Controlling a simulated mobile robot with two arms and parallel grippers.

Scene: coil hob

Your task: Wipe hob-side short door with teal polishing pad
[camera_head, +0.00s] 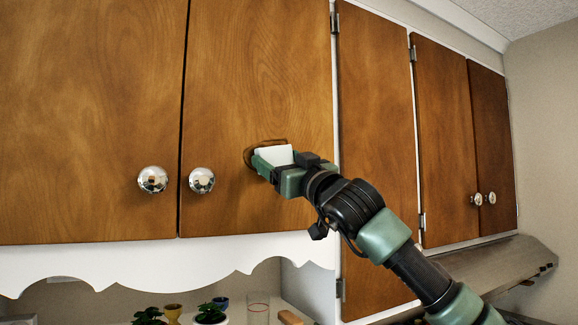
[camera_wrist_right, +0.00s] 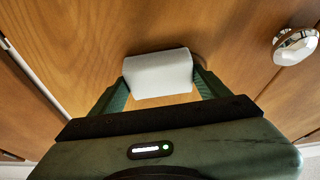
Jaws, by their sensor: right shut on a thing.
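My right gripper (camera_head: 272,158) is shut on a pale, whitish block-shaped pad (camera_head: 275,154), which looks white-grey rather than clearly teal. In the right wrist view the pad (camera_wrist_right: 160,74) sits between the two green fingers. The pad is at the lower right part of a short brown wooden door (camera_head: 262,70), right of that door's round chrome knob (camera_head: 201,180). It is close against the door face; whether it touches is hard to tell. A dark brown patch (camera_head: 250,153), stain or shadow, shows around the pad. My left gripper is not in view.
Another short door (camera_head: 85,100) with a chrome knob (camera_head: 152,179) is at left. Taller doors (camera_head: 375,130) stand to the right, with a grey sloped surface (camera_head: 480,265) below. Potted plants (camera_head: 211,314) and a glass (camera_head: 257,308) stand below the scalloped white trim (camera_head: 130,262).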

